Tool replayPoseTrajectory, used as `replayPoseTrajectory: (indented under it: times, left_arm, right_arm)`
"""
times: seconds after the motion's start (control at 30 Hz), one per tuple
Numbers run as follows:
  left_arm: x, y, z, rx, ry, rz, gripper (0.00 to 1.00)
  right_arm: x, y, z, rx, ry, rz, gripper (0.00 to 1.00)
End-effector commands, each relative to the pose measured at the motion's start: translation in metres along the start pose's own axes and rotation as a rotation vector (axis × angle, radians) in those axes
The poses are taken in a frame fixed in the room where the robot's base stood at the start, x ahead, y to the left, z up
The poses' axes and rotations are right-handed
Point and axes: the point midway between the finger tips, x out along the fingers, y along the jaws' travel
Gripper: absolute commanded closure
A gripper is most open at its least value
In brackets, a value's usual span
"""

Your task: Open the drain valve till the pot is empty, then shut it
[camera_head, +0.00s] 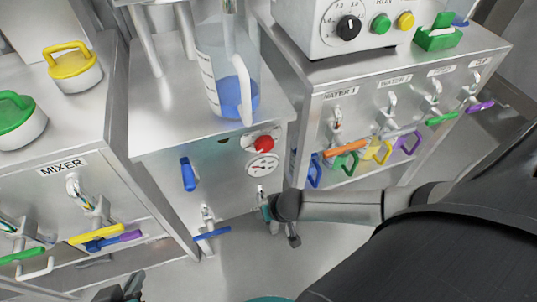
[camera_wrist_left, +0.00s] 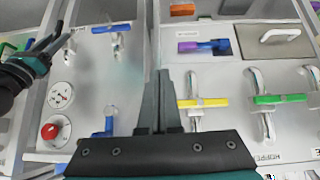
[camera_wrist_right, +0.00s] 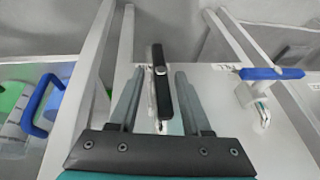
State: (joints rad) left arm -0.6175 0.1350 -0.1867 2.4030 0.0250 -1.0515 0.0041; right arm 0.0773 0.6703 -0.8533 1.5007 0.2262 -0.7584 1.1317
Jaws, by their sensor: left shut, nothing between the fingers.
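A clear pot (camera_head: 216,68) stands on the middle cabinet, with blue liquid (camera_head: 236,100) at its bottom. My right gripper (camera_wrist_right: 158,78) is open, with its fingers on either side of a black lever (camera_wrist_right: 160,92); a gap shows between lever and fingers. In the head view the wrist hides that lever. A tap with a blue lever (camera_head: 211,232) sits just left of it and also shows in the right wrist view (camera_wrist_right: 272,73). The labels are too small to tell which lever is the drain valve. My left gripper (camera_wrist_left: 164,78) is shut and empty, low at the front left.
The middle cabinet's front holds a gauge (camera_head: 263,167), a red button (camera_head: 264,143) and an upright blue handle (camera_head: 188,174). The mixer cabinet (camera_head: 50,190) stands left with several levers. The right cabinet (camera_head: 320,120) carries coloured levers and a control box (camera_head: 325,40).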

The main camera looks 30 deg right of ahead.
Motion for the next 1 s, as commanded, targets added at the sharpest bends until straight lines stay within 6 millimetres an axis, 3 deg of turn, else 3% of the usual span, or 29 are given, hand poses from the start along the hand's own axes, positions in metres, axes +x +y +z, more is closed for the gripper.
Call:
replayPoseTrajectory:
  times: [0.07, 0.4, 0.83, 1.0]
  left_arm:
    - [0.000, 0.000, 0.000, 0.000, 0.000, 0.000, 1.00]
    - [0.000, 0.000, 0.000, 0.000, -0.001, -0.001, 1.00]
    - [-0.003, -0.001, 0.000, 0.001, -0.015, -0.003, 1.00]
    - [0.000, -0.016, 0.025, -0.006, -0.180, -0.041, 1.00]
  right_arm:
    - [0.000, 0.000, 0.000, 0.000, 0.000, 0.000, 0.62]
    - [0.000, 0.000, 0.000, 0.000, 0.000, 0.001, 1.00]
    - [-0.001, 0.000, -0.002, -0.002, 0.002, 0.006, 1.00]
    - [-0.003, -0.002, -0.006, -0.009, 0.009, 0.032, 1.00]
